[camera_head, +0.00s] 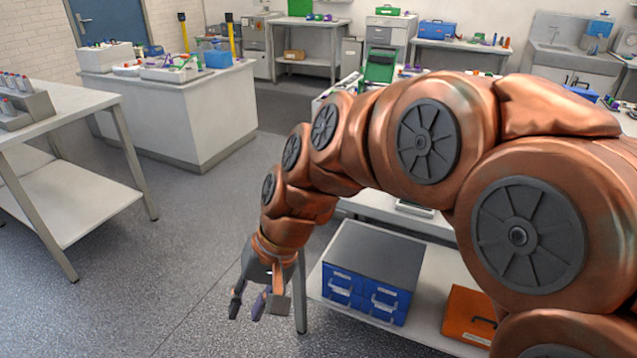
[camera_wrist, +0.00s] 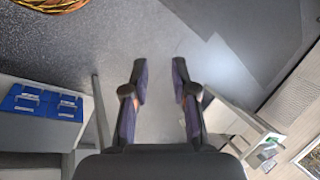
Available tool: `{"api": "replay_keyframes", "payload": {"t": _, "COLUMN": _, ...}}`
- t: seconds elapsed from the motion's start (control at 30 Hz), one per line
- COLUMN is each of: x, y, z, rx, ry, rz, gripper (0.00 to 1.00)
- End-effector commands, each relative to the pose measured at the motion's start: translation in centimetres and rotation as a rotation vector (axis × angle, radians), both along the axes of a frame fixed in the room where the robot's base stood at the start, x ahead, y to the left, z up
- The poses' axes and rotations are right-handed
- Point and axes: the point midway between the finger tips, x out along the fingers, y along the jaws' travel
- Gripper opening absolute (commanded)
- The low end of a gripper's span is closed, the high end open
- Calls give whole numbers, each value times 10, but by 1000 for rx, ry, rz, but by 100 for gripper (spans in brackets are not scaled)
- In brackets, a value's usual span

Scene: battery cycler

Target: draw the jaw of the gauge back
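My gripper (camera_head: 247,308) hangs in the open space left of the bench, pointing down, in the head view. In the wrist view its two dark fingers (camera_wrist: 160,72) stand apart, with only floor visible between them. It is open and empty. I cannot make out the gauge or its jaw in either view. My arm covers much of the bench on the right in the head view, so things there are hidden.
A blue drawer unit (camera_head: 367,295) and an orange case (camera_head: 468,316) sit on the shelf below my arm. The drawers also show in the wrist view (camera_wrist: 42,103). A rack (camera_head: 22,108) stands on the left table (camera_head: 70,98). Open floor (camera_head: 185,235) lies between.

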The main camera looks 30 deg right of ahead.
Motion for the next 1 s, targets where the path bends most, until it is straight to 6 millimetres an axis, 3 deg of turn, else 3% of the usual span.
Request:
{"api": "replay_keyframes", "payload": {"t": 0.03, "x": 28, "y": -2, "z": -15, "rx": 70, "ry": -24, "rz": -80, "gripper": 27}}
{"api": "replay_keyframes", "payload": {"t": 0.17, "x": 99, "y": -20, "z": -14, "rx": 254, "ry": -96, "rz": -294, "gripper": 27}}
{"api": "replay_keyframes", "payload": {"t": 0.27, "x": 151, "y": -54, "z": -13, "rx": 391, "ry": -152, "rz": -476, "gripper": 27}}
{"api": "replay_keyframes", "payload": {"t": 0.37, "x": 197, "y": -104, "z": -13, "rx": 526, "ry": -209, "rz": -664, "gripper": 27}}
{"api": "replay_keyframes", "payload": {"t": 0.5, "x": 242, "y": -199, "z": -16, "rx": 697, "ry": -292, "rz": -930, "gripper": 27}}
{"api": "replay_keyframes", "payload": {"t": 0.6, "x": 258, "y": -265, "z": -22, "rx": 796, "ry": -341, "rz": -1095, "gripper": 27}}
{"api": "replay_keyframes", "payload": {"t": 0.73, "x": 262, "y": -331, "z": -28, "rx": 883, "ry": -392, "rz": -1243, "gripper": 27}}
{"api": "replay_keyframes", "payload": {"t": 0.83, "x": 262, "y": -359, "z": -32, "rx": 920, "ry": -411, "rz": -1308, "gripper": 27}}
{"api": "replay_keyframes", "payload": {"t": 1.0, "x": 269, "y": -370, "z": -33, "rx": 936, "ry": -421, "rz": -1337, "gripper": 27}}
